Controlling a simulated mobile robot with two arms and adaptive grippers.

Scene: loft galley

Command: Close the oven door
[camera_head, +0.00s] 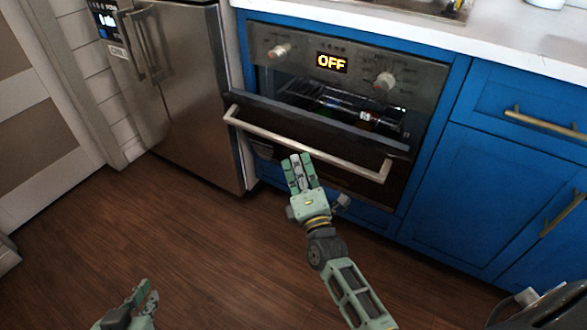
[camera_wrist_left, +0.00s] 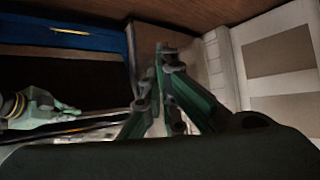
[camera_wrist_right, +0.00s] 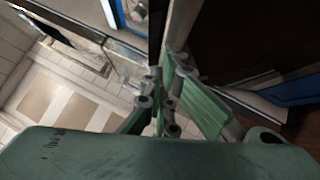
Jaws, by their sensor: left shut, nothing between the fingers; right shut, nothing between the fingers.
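The oven door (camera_head: 270,112) is partly open, tilted outward at the top, in the head view. Its pale bar handle (camera_head: 345,167) runs across its front. Inside the gap above the door a rack with some items shows. My right gripper (camera_head: 297,158) is shut and empty, its fingertips at the middle of the handle on the room side; I cannot tell whether they touch. Its shut fingers also show in the right wrist view (camera_wrist_right: 160,88). My left gripper (camera_head: 146,292) is shut and empty, low over the floor at the lower left, away from the oven.
A steel fridge (camera_head: 185,90) stands left of the oven. Blue cabinets (camera_head: 490,185) with brass handles are on the right, under a white counter (camera_head: 420,28). The oven display reads OFF. The wooden floor (camera_head: 200,230) in front is clear.

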